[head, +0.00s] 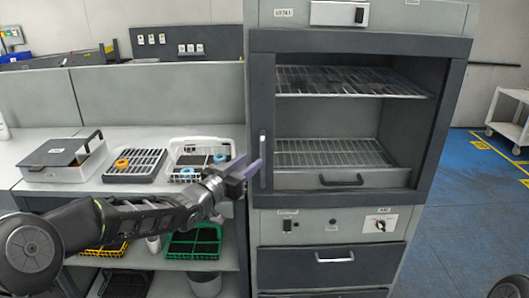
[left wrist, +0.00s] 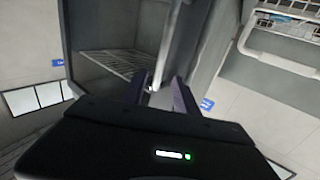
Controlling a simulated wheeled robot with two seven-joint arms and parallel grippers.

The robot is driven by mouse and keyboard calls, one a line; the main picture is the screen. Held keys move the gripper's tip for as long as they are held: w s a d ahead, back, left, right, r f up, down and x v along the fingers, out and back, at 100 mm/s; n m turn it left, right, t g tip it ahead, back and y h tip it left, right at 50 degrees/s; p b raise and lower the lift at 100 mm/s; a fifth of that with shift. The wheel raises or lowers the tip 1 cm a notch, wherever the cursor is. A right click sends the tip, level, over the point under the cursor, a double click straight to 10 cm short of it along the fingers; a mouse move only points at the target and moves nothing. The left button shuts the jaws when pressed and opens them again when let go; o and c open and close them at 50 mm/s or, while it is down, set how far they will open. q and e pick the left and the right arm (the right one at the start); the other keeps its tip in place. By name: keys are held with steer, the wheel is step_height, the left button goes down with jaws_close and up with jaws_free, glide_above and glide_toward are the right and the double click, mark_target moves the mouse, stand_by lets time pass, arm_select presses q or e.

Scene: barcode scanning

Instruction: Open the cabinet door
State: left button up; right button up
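The grey cabinet (head: 345,222) has a dark-framed door (head: 360,43) with a large window, through which wire shelves show. The door looks shut against the body. A slim upright handle (head: 262,160) is on the door's left side. My left gripper (head: 246,168) has its purple fingers apart, just left of this handle in the head view. In the left wrist view the pale handle bar (left wrist: 169,42) runs down toward the gap between the fingers (left wrist: 162,92). I cannot tell whether either finger touches it. My right gripper is out of view.
Left of the cabinet, a workbench (head: 120,186) holds a lidded box (head: 62,160), a dark rack (head: 135,166) and a white basket (head: 200,152). A lower shelf holds coloured trays. Blue floor (head: 455,215) is clear to the right, with a white cart (head: 508,115) farther back.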

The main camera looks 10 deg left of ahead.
arm_select(q)
steer(key=p+x, duration=0.1)
steer(key=x, duration=0.6)
steer(key=shift+w+d+p, duration=0.15)
steer(key=shift+w+p, duration=0.1)
steer(key=shift+p, duration=0.05)
jaws_close()
stand_by(1.2)
